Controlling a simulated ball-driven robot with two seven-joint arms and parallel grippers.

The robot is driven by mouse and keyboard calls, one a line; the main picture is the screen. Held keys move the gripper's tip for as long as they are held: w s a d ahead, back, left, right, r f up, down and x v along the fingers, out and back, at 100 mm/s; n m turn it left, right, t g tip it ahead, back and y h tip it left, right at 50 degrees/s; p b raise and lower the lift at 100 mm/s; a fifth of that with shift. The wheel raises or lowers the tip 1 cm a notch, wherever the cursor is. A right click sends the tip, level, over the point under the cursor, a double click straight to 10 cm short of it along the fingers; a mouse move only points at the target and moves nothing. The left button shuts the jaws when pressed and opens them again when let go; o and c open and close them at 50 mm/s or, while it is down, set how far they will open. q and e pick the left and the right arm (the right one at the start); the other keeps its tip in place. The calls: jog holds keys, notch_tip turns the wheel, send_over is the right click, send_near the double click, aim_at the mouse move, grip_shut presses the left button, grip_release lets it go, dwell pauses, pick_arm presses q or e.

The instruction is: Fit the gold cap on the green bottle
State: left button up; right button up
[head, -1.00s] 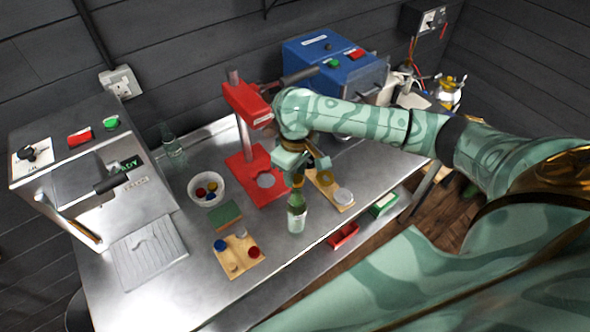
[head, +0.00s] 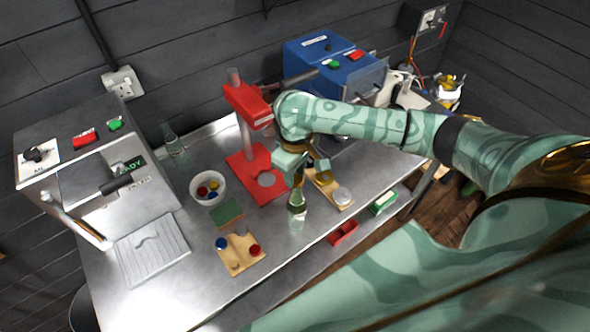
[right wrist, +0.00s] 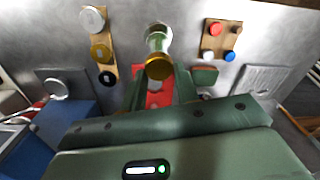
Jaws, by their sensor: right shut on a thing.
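The green bottle (head: 297,203) stands upright near the front of the steel table. My right gripper (head: 297,182) points down directly over its top. In the right wrist view, the gold cap (right wrist: 159,67) lies between the fingertips of my right gripper (right wrist: 160,80), which is shut on it. The green bottle (right wrist: 158,42) is right behind the cap there, roughly in line with it. The cap is at the bottle's mouth, but I cannot tell whether it is seated, as the fingers hide the joint. My left gripper is out of view.
A wooden board (right wrist: 111,47) with silver, gold and black round pieces lies beside the bottle. Another board (head: 237,262) holds red and blue caps. A green pad (head: 228,212), a white bowl (head: 208,200) of caps and a red press (head: 247,105) stand near. A red tray (head: 343,232) sits at the front edge.

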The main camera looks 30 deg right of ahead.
jog(key=shift+f, duration=0.2)
dwell(0.3)
jog(key=shift+f+p, duration=0.35)
jog(key=shift+p, duration=0.05)
dwell(0.4)
jog(key=shift+f+p, duration=0.1)
jog(key=shift+p, duration=0.6)
jog(key=shift+f+p, duration=0.1)
jog(key=shift+p, duration=0.6)
